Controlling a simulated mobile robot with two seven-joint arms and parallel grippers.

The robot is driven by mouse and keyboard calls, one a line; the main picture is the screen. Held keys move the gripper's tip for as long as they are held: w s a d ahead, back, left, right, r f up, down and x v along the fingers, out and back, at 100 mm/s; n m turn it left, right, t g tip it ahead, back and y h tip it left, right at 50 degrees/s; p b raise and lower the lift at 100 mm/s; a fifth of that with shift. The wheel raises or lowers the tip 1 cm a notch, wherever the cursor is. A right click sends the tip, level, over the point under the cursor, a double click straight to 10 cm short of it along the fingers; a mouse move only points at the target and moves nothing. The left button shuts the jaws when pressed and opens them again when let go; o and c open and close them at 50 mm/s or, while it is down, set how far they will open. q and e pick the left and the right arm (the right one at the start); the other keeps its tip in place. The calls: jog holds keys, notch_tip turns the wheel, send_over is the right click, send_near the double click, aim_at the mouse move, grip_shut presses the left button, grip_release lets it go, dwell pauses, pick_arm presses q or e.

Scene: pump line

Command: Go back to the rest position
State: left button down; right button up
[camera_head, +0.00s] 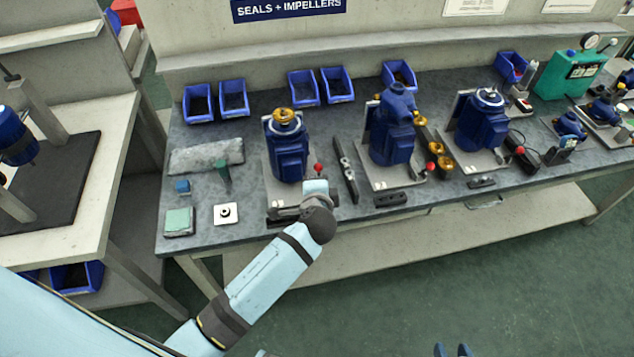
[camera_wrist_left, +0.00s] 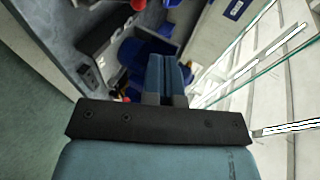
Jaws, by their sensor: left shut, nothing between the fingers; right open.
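My left arm (camera_head: 270,278) comes in from the lower left of the head view and reaches over the bench's front edge. Its wrist end is in front of the left blue pump (camera_head: 291,160); its fingers are hidden there. In the left wrist view my left gripper (camera_wrist_left: 167,75) is shut, its two blue-grey fingers together with nothing between them. Blue pump parts show behind them, blurred. My right gripper (camera_head: 452,350) shows only as two dark blue fingertips at the bottom edge, apart and empty, over the green floor.
The grey bench (camera_head: 250,228) carries a middle pump (camera_head: 390,140), a right pump (camera_head: 480,125), a green box (camera_head: 568,75) and several blue bins along the back. A side table (camera_head: 100,190) stands at left. The floor (camera_head: 520,290) in front is clear.

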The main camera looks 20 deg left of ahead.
pick_arm(q)
jog(key=s+f+n+h+p, duration=0.2)
jog(key=s+n+h, duration=0.2)
jog(key=s, duration=0.8)
jog(key=s+f+n+g+h+p, duration=0.1)
jog(key=s+f+n+h+p, duration=0.1)
jog(key=s, duration=0.9)
jog(key=n+h+p, duration=0.1)
jog(key=n+h, duration=0.1)
jog(key=n, duration=0.1)
jog(key=shift+s+f+n, duration=0.2)
jog(key=shift+s+n, duration=0.1)
jog(key=shift+s, duration=0.1)
